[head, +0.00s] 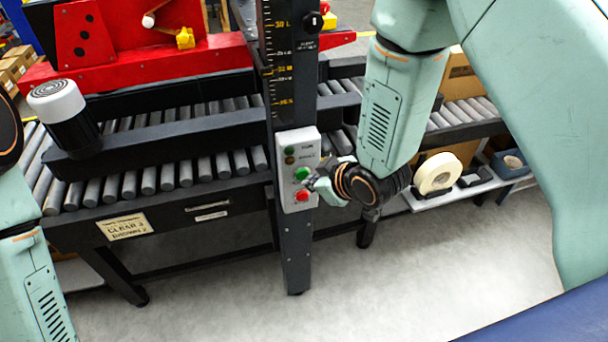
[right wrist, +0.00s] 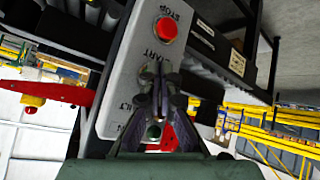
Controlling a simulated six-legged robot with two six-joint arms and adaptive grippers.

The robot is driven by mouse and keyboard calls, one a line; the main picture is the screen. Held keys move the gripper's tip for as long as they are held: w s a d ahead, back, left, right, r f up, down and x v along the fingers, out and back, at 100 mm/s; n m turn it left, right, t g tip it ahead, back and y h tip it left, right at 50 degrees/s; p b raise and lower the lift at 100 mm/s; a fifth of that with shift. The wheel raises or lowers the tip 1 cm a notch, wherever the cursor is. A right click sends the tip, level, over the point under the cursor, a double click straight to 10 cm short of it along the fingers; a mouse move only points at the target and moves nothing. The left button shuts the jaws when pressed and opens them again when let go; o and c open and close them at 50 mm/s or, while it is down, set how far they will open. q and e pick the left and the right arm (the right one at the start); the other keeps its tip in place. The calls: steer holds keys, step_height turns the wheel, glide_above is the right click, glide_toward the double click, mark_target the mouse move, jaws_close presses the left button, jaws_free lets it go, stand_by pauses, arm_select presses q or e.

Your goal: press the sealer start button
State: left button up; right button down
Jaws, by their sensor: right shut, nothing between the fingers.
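The sealer's pale control box (head: 289,150) is fixed to a dark upright post. The green start button (head: 301,173) sits above the red stop button (head: 302,196). My right gripper (head: 314,182) is shut and empty, with its fingertips at the box face close to the green button. In the right wrist view the shut fingertips (right wrist: 161,72) lie over the spot beside the START label, so the start button is mostly hidden. The red stop button (right wrist: 166,30) is clear of the fingers there. I cannot tell whether the fingertips touch the start button. My left gripper is out of view.
The post (head: 296,250) carries a height scale above the box. A roller conveyor (head: 150,180) runs behind it, with a red machine (head: 130,45) at the upper left. A tape roll (head: 437,174) sits on a low shelf at the right. The floor (head: 400,290) in front is clear.

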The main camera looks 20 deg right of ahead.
steer(key=shift+w, duration=0.25)
steer(key=shift+w, duration=0.25)
stand_by(0.7)
steer(key=shift+s+p, duration=0.3)
steer(key=shift+s, duration=0.15)
steer(key=shift+s, duration=0.1)
steer(key=s+p, duration=0.1)
steer(key=s, duration=0.4)
steer(key=shift+s+d, duration=0.15)
steer(key=shift+s, duration=0.25)
